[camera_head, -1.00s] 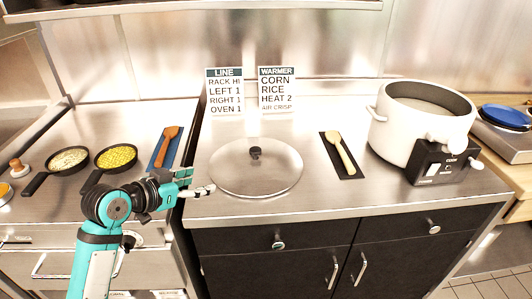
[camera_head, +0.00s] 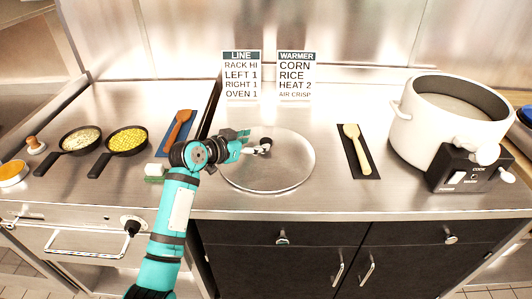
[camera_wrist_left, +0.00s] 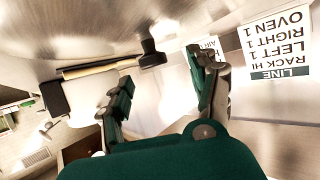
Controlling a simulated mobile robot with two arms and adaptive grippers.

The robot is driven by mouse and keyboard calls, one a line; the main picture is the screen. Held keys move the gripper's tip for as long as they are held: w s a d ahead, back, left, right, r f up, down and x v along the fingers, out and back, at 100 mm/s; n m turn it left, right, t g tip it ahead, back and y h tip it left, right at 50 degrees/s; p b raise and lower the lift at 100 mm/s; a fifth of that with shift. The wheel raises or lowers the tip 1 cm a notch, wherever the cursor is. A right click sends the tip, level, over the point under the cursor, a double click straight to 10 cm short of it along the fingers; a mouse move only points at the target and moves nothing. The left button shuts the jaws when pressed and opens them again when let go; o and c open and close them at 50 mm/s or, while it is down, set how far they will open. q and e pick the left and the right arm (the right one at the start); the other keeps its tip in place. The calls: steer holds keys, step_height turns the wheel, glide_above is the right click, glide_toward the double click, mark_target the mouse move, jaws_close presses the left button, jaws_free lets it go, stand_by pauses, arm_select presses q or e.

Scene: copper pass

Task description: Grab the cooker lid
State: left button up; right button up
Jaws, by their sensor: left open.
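The cooker lid (camera_head: 280,178) is a round glass lid with a dark knob (camera_head: 266,142) at its centre. It lies flat on the steel counter in the head view. My left gripper (camera_head: 258,147) reaches over the lid from the left, its fingertips close to the knob. In the left wrist view the gripper (camera_wrist_left: 160,85) is open and empty. The dark knob (camera_wrist_left: 152,56) shows in the gap between the two fingers, slightly beyond the tips. I cannot tell whether a finger touches it. The white cooker (camera_head: 440,122) stands uncovered at the right. My right gripper is out of view.
A wooden spoon (camera_head: 358,150) on a dark mat (camera_head: 366,172) lies between lid and cooker. Two sign cards (camera_head: 241,76) stand behind the lid. Pans of corn (camera_head: 127,140) and pale food (camera_head: 80,140) sit at left, near another wooden utensil (camera_head: 180,127).

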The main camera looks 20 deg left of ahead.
mark_target(265, 141)
arm_select(q)
steer(key=shift+w+d, duration=0.2)
steer(key=shift+w, duration=0.05)
steer(key=x, duration=0.2)
steer(key=p+x, duration=0.1)
steer(key=x, duration=0.1)
steer(key=shift+d+f, duration=0.25)
steer(key=shift+d, duration=0.15)
steer(key=shift+w, duration=0.15)
steer(key=c, duration=0.9)
jaws_close()
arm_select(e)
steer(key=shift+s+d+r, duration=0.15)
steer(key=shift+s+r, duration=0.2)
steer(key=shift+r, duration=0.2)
